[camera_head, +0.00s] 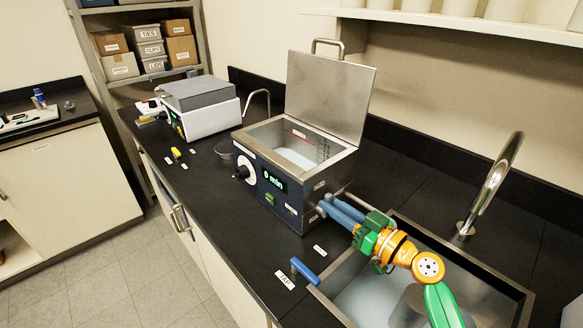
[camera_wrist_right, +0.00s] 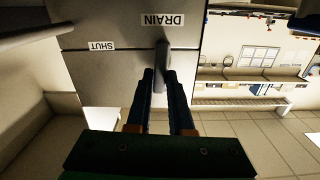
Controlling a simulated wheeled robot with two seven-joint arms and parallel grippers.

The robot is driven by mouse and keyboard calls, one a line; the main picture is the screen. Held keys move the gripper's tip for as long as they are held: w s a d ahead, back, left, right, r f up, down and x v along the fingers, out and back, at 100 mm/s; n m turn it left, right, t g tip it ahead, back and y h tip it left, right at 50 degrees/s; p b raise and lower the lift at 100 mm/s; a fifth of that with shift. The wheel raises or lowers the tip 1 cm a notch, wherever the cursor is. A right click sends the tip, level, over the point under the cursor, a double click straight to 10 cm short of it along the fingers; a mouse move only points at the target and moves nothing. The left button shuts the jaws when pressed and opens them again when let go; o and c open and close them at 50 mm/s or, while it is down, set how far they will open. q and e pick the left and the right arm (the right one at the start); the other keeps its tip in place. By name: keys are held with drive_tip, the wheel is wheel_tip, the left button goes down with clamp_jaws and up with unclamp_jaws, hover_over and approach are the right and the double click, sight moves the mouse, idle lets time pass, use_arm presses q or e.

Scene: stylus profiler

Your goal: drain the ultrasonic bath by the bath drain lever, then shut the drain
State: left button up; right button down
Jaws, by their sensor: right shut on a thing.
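The ultrasonic bath (camera_head: 275,207) is a steel box on the black bench with its lid (camera_head: 330,95) standing open. Its front display reads "0 min". A pale surface shows inside the basin; I cannot tell whether it is water or the bare floor. My right gripper (camera_head: 324,208) is at the bath's right side, above the sink edge. In the right wrist view the gripper (camera_wrist_right: 162,75) is shut on the grey drain lever (camera_wrist_right: 162,52), which lies by the DRAIN label (camera_wrist_right: 162,21). The SHUT label (camera_wrist_right: 102,45) is off to the left. My left gripper is out of view.
The sink (camera_head: 365,295) with a tall faucet (camera_head: 497,180) lies under my right arm. A blue tap handle (camera_head: 304,270) with a TAP label is at its near left. A white instrument (camera_head: 200,108) stands further left. Bench space in front of the bath is mostly clear.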

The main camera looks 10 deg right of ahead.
drive_tip(key=shift+f, duration=0.35)
drive_tip(key=m, duration=0.4)
drive_tip(key=w+d+f+m, duration=0.1)
drive_tip(key=m, duration=0.4)
drive_tip(key=d+f+m, duration=0.1)
drive_tip(key=m, duration=0.3)
drive_tip(key=shift+w+d+f, duration=0.15)
drive_tip(key=shift+w+d, duration=0.05)
drive_tip(key=c, duration=1.1)
unclamp_jaws()
drive_tip(key=m, duration=0.3)
drive_tip(key=shift+f+m, duration=0.3)
drive_tip(key=o, duration=0.4)
drive_tip(key=shift+r, duration=0.1)
drive_tip(key=shift+d+r, duration=0.1)
drive_tip(key=shift+c, duration=0.5)
drive_tip(key=v, duration=0.7)
drive_tip(key=shift+w, duration=0.1)
